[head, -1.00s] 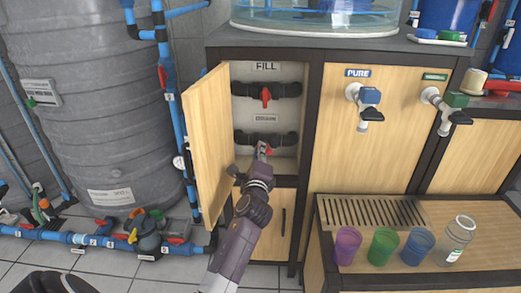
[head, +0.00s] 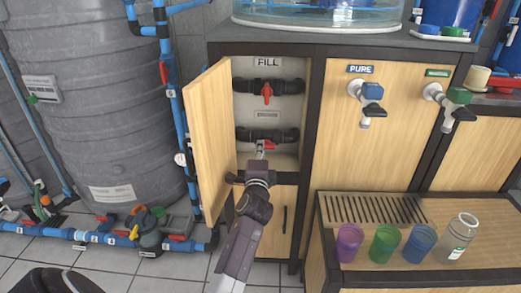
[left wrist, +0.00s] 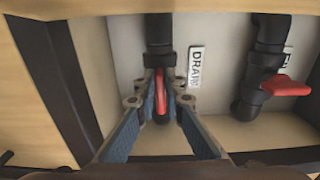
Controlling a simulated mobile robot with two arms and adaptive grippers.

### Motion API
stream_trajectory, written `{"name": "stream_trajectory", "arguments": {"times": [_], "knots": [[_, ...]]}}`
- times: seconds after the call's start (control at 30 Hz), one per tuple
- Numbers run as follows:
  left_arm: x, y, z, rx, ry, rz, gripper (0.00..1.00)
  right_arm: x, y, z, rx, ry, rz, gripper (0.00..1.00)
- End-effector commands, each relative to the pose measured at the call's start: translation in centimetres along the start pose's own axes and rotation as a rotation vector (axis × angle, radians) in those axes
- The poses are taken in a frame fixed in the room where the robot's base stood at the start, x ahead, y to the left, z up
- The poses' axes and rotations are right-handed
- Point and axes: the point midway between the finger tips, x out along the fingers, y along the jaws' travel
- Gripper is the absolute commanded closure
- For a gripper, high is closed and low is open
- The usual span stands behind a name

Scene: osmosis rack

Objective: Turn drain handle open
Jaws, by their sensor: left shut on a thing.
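The red drain handle (head: 269,146) sits on the lower black pipe (head: 283,134) inside the open cabinet. In the left wrist view the drain handle (left wrist: 162,96) lies between my fingers, roughly in line with its pipe (left wrist: 159,35). My left gripper (head: 262,149) is shut on this handle, and its fingers (left wrist: 161,98) are on either side of it. The gripper hides part of the handle in the head view. The drain label (left wrist: 196,67) is beside the pipe. I do not see my right gripper.
The red fill handle (head: 266,93) points across its upper pipe. The open wooden door (head: 211,140) stands close left of my arm. A dark cabinet frame (head: 312,140) borders the right. Several cups, including a purple one (head: 348,243), stand on the lower right counter (head: 490,261).

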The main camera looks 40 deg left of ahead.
Motion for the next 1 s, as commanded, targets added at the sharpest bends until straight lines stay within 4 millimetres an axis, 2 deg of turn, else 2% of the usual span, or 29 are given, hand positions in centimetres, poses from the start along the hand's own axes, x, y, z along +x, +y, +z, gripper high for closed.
{"name": "stream_trajectory", "arguments": {"times": [0.27, 0.3, 0.47, 0.77, 0.87, 1.0], "knots": [[0.0, 0.2, 0.0, -0.004, -0.001, 0.005, 1.00, 0.0, 0.0, -0.1, 0.000, 0.002, 0.000, 1.00], [0.0, 0.2, 0.0, -0.004, -0.001, 0.005, 0.89, 0.0, 0.0, -0.1, 0.000, 0.002, 0.000, 1.00], [0.0, 0.2, 0.0, -0.003, -0.001, 0.004, 0.73, 0.0, 0.0, -0.1, 0.000, 0.002, 0.000, 1.00], [-0.2, 0.1, 0.0, -0.002, 0.000, 0.002, 0.73, 0.0, 0.0, -0.3, 0.002, 0.006, -0.001, 1.00], [-0.9, 0.2, 0.0, -0.001, 0.000, 0.002, 0.73, 0.0, 0.0, -0.2, 0.002, 0.005, -0.001, 1.00], [-3.0, 0.2, 0.0, -0.002, 0.000, 0.004, 0.73, 0.0, 0.0, -0.2, 0.001, 0.004, 0.000, 1.00]]}}
